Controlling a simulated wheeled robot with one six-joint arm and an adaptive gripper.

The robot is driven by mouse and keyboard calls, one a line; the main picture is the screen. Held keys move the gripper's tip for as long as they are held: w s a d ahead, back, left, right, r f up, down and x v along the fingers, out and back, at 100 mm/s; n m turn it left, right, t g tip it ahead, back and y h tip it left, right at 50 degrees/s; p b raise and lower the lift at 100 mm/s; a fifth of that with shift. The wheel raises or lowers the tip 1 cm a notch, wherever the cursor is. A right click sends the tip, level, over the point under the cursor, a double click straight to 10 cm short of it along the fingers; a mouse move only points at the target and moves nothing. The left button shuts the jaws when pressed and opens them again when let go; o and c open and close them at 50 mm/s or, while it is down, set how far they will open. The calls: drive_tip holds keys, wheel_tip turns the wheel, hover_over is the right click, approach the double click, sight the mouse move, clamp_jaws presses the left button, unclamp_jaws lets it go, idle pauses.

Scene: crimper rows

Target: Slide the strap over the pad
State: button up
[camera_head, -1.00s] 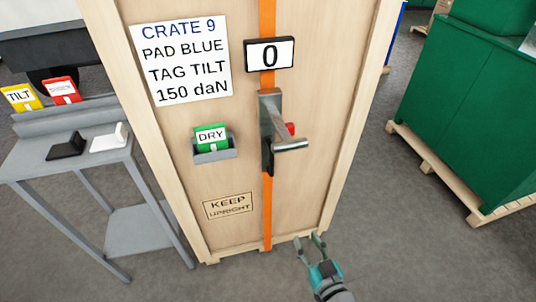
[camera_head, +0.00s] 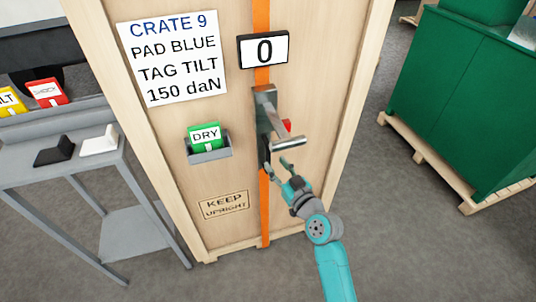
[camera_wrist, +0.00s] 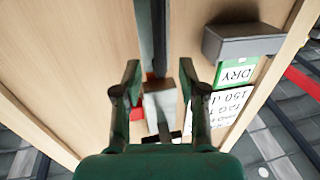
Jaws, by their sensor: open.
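The orange strap (camera_head: 265,215) runs vertically down the front of the wooden crate (camera_head: 225,238). A grey metal tensioner (camera_head: 266,112) with a lever handle (camera_head: 287,141) sits on it at mid height, with a small red part (camera_head: 287,126) beside it. My gripper (camera_head: 277,168) is open and empty, just below the handle. In the wrist view, the gripper (camera_wrist: 160,75) faces the crate with the metal handle (camera_wrist: 160,102) between its fingers, not gripped. No blue pad is seen. A black corner piece (camera_head: 54,151) and a white corner piece (camera_head: 99,141) lie on the side table.
The grey side table (camera_head: 70,170) stands left of the crate, with a yellow card (camera_head: 8,102) and a red card (camera_head: 46,93). A holder (camera_head: 210,152) with a green DRY card (camera_head: 204,134) and a display reading 0 (camera_head: 264,50) are on the crate. A green container stands right.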

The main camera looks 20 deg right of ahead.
sight(269, 156)
drive_tip(key=shift+w+a, duration=0.2)
drive_tip(key=shift+w, duration=0.75)
drive_tip(key=shift+w+a, duration=0.15)
drive_tip(key=shift+w, duration=0.75)
drive_tip(key=shift+w+a, duration=0.2)
drive_tip(key=shift+w, duration=0.75)
clamp_jaws()
